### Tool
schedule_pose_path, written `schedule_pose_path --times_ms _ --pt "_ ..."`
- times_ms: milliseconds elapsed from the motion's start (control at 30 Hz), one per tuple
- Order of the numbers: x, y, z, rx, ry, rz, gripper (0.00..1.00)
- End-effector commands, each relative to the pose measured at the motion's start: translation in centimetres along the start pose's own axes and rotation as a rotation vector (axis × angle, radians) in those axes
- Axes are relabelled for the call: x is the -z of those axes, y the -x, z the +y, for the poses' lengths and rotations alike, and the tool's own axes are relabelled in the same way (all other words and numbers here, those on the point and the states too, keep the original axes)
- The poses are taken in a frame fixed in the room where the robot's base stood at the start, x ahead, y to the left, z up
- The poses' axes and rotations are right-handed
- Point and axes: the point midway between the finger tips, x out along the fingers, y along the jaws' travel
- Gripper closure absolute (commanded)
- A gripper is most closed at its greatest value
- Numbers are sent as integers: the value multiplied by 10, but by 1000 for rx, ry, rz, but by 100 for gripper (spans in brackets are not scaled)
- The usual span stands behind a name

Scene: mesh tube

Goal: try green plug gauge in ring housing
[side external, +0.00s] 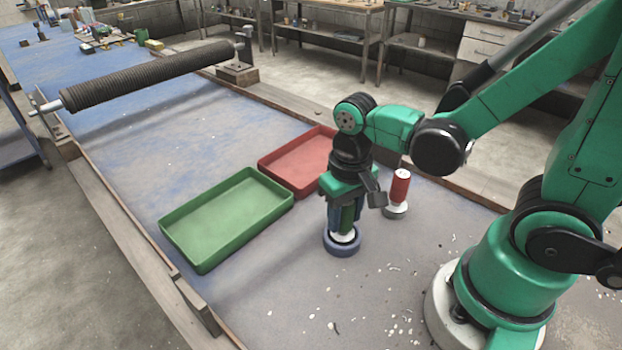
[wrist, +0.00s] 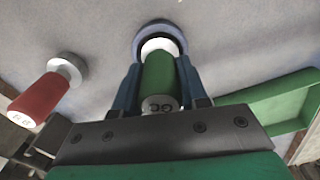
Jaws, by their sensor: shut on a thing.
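The green plug gauge (wrist: 160,80) is upright between the fingers of my gripper (wrist: 160,85), which is shut on its green handle. In the side external view my gripper (side external: 344,212) points down and partly hides the green plug gauge (side external: 347,217). The gauge's white end (wrist: 160,46) is at the mouth of the blue-grey ring housing (wrist: 141,38). In the side external view the ring housing (side external: 343,247) sits on the table directly under the gauge. I cannot tell how deep the white end sits in the ring.
A red plug gauge (side external: 400,187) stands on a grey base right of my gripper; it also shows in the wrist view (wrist: 37,98). A green tray (side external: 205,263) and a red tray (side external: 268,166) lie to the left. A dark mesh roller (side external: 150,75) spans the table farther back.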

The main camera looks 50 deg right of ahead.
Motion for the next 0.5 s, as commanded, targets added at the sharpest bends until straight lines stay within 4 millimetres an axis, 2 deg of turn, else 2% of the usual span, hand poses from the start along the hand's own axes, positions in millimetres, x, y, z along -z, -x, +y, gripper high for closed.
schedule_pose_path --times_ms 500 --pt "0 29 0 0 0 0 100"
